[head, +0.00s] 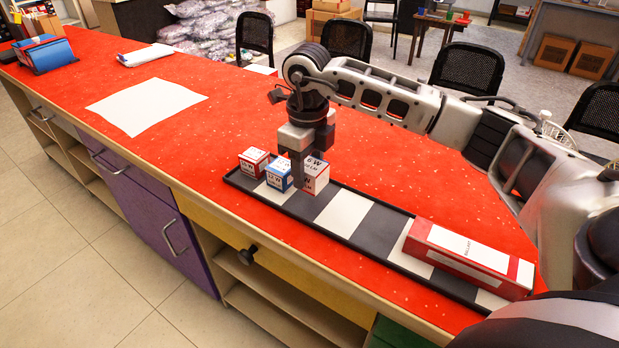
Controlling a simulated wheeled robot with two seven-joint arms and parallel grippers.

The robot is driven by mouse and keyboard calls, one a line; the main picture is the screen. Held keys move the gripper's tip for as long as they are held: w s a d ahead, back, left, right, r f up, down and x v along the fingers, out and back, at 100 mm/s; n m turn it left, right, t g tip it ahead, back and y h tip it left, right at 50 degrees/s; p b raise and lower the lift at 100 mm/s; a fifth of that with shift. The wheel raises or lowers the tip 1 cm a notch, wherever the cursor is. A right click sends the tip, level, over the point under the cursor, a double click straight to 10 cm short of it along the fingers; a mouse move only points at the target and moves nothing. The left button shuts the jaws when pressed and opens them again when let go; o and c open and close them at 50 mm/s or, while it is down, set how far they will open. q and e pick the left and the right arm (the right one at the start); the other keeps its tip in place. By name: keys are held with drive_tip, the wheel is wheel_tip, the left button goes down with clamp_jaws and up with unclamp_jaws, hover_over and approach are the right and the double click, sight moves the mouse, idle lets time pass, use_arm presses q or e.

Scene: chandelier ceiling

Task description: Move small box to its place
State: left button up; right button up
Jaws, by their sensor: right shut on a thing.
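My right gripper (308,165) points down over the left part of a long black-and-white striped tray (343,213) on the red counter. It is shut on a white and red small box (317,178) marked 6 W. A dark finger covers part of this box. I cannot tell whether its bottom touches the tray. A blue and white small box (279,175) stands close to its left. A red and white small box (254,162) stands at the tray's left end. My left gripper is not in view.
A long red and white box (468,258) lies at the tray's right end. The tray's middle is bare. A white sheet (147,105) lies on the counter to the left, with a blue holder (46,54) farther back. Black chairs (468,68) stand behind the counter.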

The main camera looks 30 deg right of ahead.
sight(310, 160)
drive_tip(key=shift+w+d+f, duration=0.15)
drive_tip(key=shift+f, duration=0.1)
drive_tip(key=f, duration=0.3)
drive_tip(key=shift+w+d+p, duration=0.2)
drive_tip(key=shift+d+p, duration=0.1)
drive_tip(key=shift+p, duration=0.05)
drive_tip(key=shift+f, duration=0.45)
drive_tip(key=shift+f, duration=0.15)
drive_tip(key=o, duration=1)
wheel_tip(310, 160, up, 12)
drive_tip(key=shift+r+b, duration=0.2)
drive_tip(key=shift+b, duration=0.2)
